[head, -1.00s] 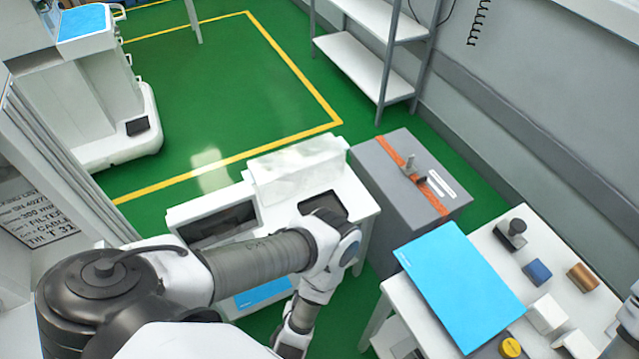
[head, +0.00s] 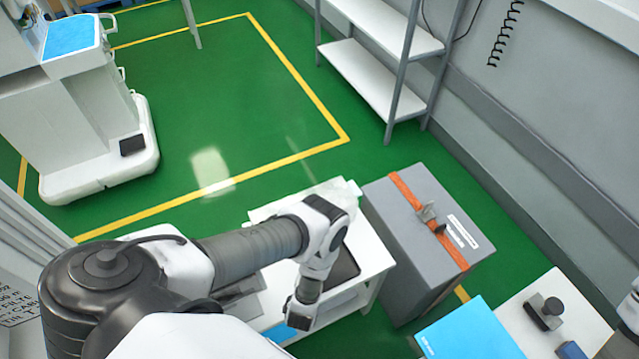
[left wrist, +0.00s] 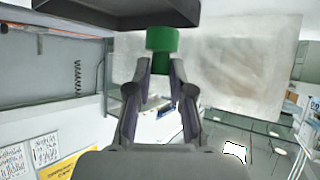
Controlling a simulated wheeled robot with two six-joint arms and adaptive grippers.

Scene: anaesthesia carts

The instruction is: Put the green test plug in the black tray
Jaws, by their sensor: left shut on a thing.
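My left gripper (left wrist: 160,80) is shut on the green test plug (left wrist: 162,40), which shows upright between the fingertips in the left wrist view. The black tray (head: 346,266) lies on that table, partly hidden behind my left arm. A dark, flat-edged thing (left wrist: 120,12) fills the top of the left wrist view, close to the plug's end; I cannot tell whether they touch. My right gripper is not in view.
A grey cabinet (head: 410,240) with an orange strap is right of the tray's table. A second white table (head: 578,315) with a blue sheet (head: 470,335) is at the lower right. Green floor lies behind.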

